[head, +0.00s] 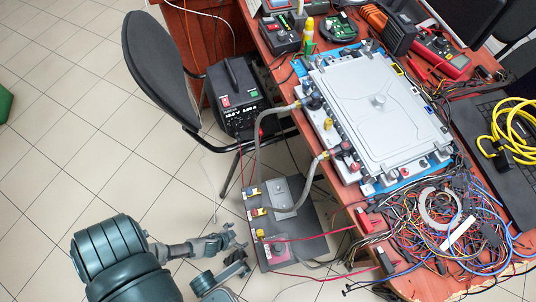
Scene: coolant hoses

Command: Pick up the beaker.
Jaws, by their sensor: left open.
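I cannot make out a beaker in the head view. My left gripper (241,247) is open, with its two fingers apart and nothing visible between them. It is at the lower middle, just left of a dark box (308,240) with a grey raised block and yellow and red fittings. In the picture the fingertips are close to the box's left edge; I cannot tell whether they touch it. My right gripper is not in view.
Grey hoses (312,186) run from the box to a large grey metal case (372,110) on the red-brown table. Tangled wires (440,235) cover the table's near right part. A black chair (160,68) and black power unit (238,97) stand behind.

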